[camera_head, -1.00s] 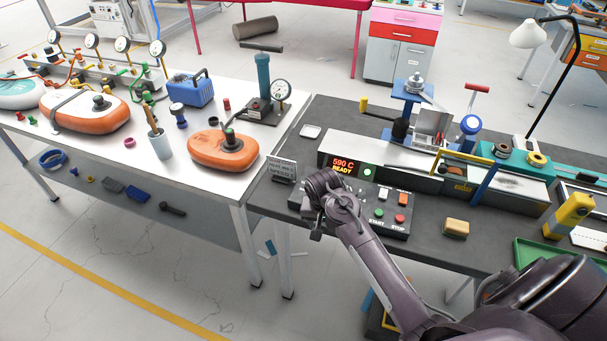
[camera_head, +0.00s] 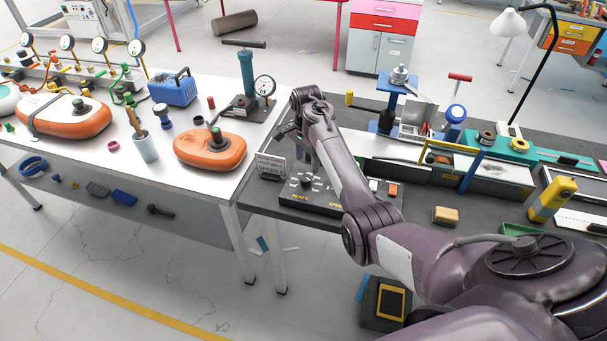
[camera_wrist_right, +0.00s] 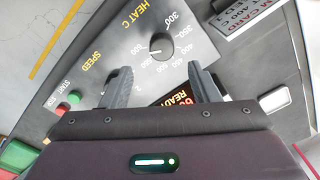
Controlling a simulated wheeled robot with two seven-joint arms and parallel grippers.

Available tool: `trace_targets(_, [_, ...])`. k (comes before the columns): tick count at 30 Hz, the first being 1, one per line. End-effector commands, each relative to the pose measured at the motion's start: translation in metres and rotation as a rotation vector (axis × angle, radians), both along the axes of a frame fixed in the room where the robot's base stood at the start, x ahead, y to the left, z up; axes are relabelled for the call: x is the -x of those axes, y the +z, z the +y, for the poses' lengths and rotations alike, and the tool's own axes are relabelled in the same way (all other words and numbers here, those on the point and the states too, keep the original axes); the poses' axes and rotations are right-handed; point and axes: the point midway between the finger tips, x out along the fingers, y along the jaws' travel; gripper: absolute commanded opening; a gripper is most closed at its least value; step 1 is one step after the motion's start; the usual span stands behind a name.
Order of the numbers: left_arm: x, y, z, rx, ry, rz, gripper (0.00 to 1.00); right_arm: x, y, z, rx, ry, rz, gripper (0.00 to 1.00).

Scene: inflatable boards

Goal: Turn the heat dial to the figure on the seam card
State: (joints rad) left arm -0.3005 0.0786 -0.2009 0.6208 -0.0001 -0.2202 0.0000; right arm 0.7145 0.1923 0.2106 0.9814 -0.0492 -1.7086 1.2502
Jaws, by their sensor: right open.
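The heat dial (camera_wrist_right: 161,45) is a round black knob with a white mark, on the grey control panel (camera_wrist_right: 120,40) beside the "HEAT C" label. Its mark points toward the left, near the high figures. It also shows small in the head view (camera_head: 306,181). My right gripper (camera_wrist_right: 156,70) is open and empty; its fingertips are apart from the dial, which lies beyond the gap between them. The seam card (camera_head: 269,165) stands left of the panel; in the wrist view (camera_wrist_right: 240,17) it is cut off and seems to read 400 C. My left gripper is out of view.
The red display (camera_wrist_right: 172,96) shows READY, its figure partly hidden by a finger. Green start (camera_wrist_right: 73,96) and red stop (camera_wrist_right: 62,111) buttons sit on the panel. A sponge (camera_head: 446,215) lies to the right. An orange inflatable (camera_head: 210,149) rests on the white table.

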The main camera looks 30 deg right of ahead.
Motion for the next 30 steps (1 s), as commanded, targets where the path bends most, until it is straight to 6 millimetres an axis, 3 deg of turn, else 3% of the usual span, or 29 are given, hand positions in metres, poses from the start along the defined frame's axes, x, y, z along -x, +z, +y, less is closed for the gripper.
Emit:
trace_targets(5, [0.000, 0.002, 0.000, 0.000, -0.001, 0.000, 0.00, -0.004, -0.002, -0.001, -0.015, -0.037, 0.009, 0.55])
trace_targets(18, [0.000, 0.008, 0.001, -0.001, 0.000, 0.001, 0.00, -0.004, -0.065, -0.001, -0.013, -0.034, 0.007, 0.55])
trace_targets(30, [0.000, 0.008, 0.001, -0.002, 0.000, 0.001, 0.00, -0.004, -0.073, -0.001, -0.013, -0.033, 0.005, 0.54])
